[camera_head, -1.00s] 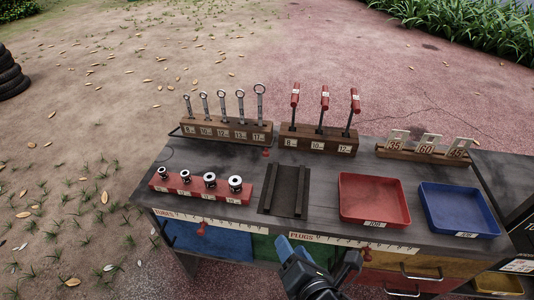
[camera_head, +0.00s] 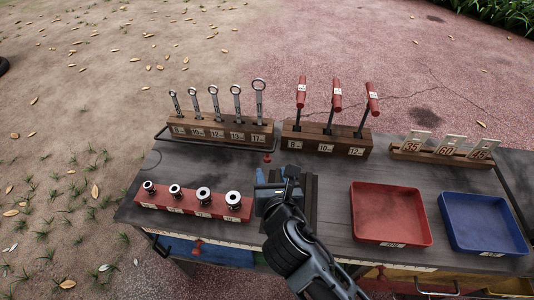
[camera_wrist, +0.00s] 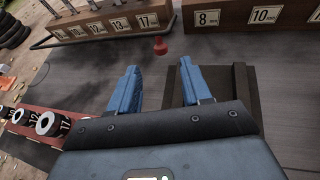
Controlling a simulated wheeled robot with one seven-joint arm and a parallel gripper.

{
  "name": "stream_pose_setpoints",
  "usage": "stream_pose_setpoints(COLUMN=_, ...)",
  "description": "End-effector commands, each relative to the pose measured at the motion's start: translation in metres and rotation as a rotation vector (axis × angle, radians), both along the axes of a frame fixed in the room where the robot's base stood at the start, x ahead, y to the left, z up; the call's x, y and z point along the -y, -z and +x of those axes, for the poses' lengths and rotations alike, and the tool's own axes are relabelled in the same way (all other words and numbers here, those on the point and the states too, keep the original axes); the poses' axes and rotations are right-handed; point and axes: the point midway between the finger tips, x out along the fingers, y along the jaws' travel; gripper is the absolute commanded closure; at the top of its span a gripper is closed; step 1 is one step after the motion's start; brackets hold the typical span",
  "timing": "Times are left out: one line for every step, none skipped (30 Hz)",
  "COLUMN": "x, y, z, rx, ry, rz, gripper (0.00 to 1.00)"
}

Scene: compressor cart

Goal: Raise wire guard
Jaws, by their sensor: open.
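The wire guard is a thin dark rod (camera_head: 160,135) running low along the front of the wrench rack (camera_head: 222,133), and it looks lowered. It also shows in the wrist view (camera_wrist: 42,44) at the rack's left end. A small red knob (camera_head: 267,158) stands near the rack's front right; in the wrist view the knob (camera_wrist: 160,46) lies beyond and between my fingertips. My gripper (camera_head: 277,178) is open and empty over the dark grooved block, short of the knob. Its two blue fingers (camera_wrist: 158,72) point towards the knob. Much of the rod is hard to see against the table.
Red-handled tools stand in a wooden block (camera_head: 325,140) at the right. A red socket rail (camera_head: 190,206) is left of my gripper. A red tray (camera_head: 390,212) and a blue tray (camera_head: 482,222) are at the right. The dark grooved block (camera_wrist: 215,90) is under my gripper.

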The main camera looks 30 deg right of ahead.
Motion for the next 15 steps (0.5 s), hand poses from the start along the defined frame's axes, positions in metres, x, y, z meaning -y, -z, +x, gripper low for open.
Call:
stream_pose_setpoints(x=0.002, y=0.002, z=0.006, rx=0.002, ry=0.001, rz=0.000, gripper=0.52)
stream_pose_setpoints(x=0.004, y=0.004, z=0.009, rx=0.002, ry=0.001, rz=0.000, gripper=0.52)
stream_pose_setpoints(x=0.006, y=0.006, z=0.014, rx=0.002, ry=0.002, rz=-0.001, gripper=0.52)
stream_pose_setpoints(x=0.008, y=0.007, z=0.019, rx=0.002, ry=0.004, rz=0.000, gripper=0.52)
stream_pose_setpoints(x=0.009, y=0.010, z=0.023, rx=0.002, ry=0.004, rz=0.000, gripper=0.52)
stream_pose_setpoints(x=0.011, y=0.012, z=0.029, rx=0.002, ry=0.003, rz=0.001, gripper=0.52)
stream_pose_setpoints(x=0.012, y=0.014, z=0.033, rx=0.003, ry=0.002, rz=0.002, gripper=0.52)
stream_pose_setpoints(x=0.014, y=0.016, z=0.037, rx=0.003, ry=0.002, rz=0.002, gripper=0.52)
stream_pose_setpoints(x=0.016, y=0.018, z=0.042, rx=0.002, ry=0.003, rz=0.001, gripper=0.52)
stream_pose_setpoints(x=0.017, y=0.020, z=0.045, rx=0.002, ry=0.003, rz=0.001, gripper=0.52)
stream_pose_setpoints(x=0.018, y=0.021, z=0.048, rx=0.002, ry=0.003, rz=0.001, gripper=0.52)
stream_pose_setpoints(x=0.020, y=0.023, z=0.052, rx=0.001, ry=0.003, rz=0.002, gripper=0.52)
stream_pose_setpoints(x=0.020, y=0.024, z=0.054, rx=0.002, ry=0.002, rz=0.002, gripper=0.52)
stream_pose_setpoints(x=0.021, y=0.024, z=0.057, rx=0.003, ry=0.002, rz=0.002, gripper=0.52)
stream_pose_setpoints(x=0.022, y=0.025, z=0.059, rx=0.003, ry=0.001, rz=0.002, gripper=0.52)
